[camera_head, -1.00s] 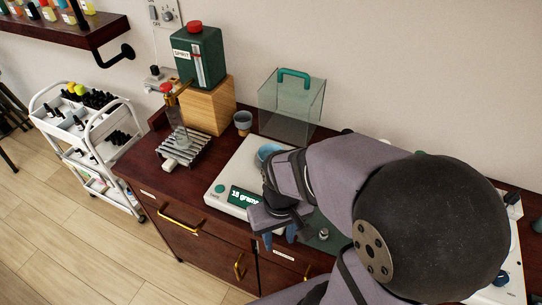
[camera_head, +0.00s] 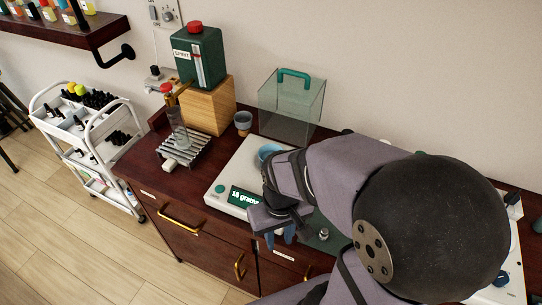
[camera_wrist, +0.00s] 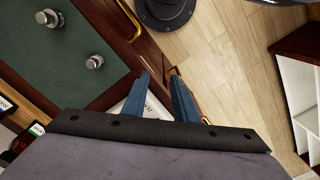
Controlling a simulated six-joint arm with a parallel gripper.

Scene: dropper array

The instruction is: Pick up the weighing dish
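The weighing dish (camera_head: 268,151) is a small round blue bowl on the white scale (camera_head: 233,182), whose green display reads about 18 grams. My arm partly covers the dish's right side. My gripper (camera_head: 279,240) has blue fingers pointing down at the counter's front edge, in front of and below the dish and apart from it. In the wrist view my gripper (camera_wrist: 160,78) shows a gap between its fingertips and holds nothing. The dish is not in the wrist view.
A green mat (camera_wrist: 45,60) with two metal weights (camera_wrist: 93,62) lies beside the gripper. A clear box with a teal handle (camera_head: 292,105), a small cup (camera_head: 243,122), a wire rack (camera_head: 183,147) and a green spirit canister (camera_head: 198,57) stand behind or left of the scale.

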